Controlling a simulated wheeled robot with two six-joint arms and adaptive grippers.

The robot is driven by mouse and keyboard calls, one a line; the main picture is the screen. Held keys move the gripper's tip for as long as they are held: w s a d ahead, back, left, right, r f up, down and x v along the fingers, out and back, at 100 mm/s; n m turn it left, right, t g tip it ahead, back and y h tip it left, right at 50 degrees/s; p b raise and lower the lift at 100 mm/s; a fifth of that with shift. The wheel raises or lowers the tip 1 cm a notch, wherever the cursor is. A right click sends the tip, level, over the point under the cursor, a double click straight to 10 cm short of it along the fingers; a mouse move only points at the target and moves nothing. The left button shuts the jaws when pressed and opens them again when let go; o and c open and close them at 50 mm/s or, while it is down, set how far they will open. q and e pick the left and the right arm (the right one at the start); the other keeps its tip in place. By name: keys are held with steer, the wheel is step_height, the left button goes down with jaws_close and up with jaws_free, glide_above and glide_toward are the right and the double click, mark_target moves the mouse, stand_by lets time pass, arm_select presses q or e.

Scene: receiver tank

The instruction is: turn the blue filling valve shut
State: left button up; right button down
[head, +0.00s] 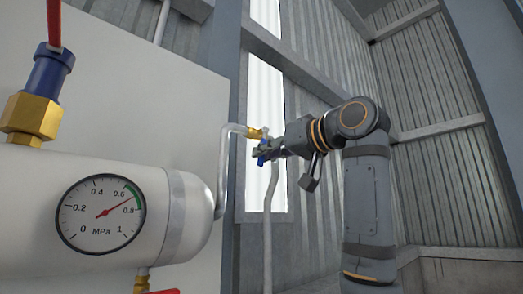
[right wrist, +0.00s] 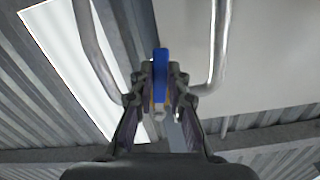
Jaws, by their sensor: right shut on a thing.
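The blue filling valve handle (head: 261,161) shows in the head view at the end of a bent grey pipe, beside a brass fitting (head: 256,133). It also shows in the right wrist view as a blue upright bar (right wrist: 160,62). My right gripper (head: 268,150) is shut on this blue handle, with a finger on each side of it (right wrist: 160,90). The fingers hide part of the handle and most of the valve body. My left gripper is in neither view.
A blue and brass valve (head: 50,72) with a red handle stands on top. A grey hose (head: 268,225) hangs below the filling valve. Corrugated walls stand behind.

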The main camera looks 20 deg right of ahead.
steer(key=shift+w+d+r+n, duration=0.1)
steer(key=shift+d+n, duration=0.25)
steer(key=shift+n, duration=0.25)
steer(key=shift+d+r+n, duration=0.1)
steer(key=shift+d+n, duration=0.25)
steer(key=shift+n, duration=0.25)
steer(key=c, duration=1.3)
jaws_free()
steer(key=shift+w+f, duration=0.1)
steer(key=v, duration=1.2)
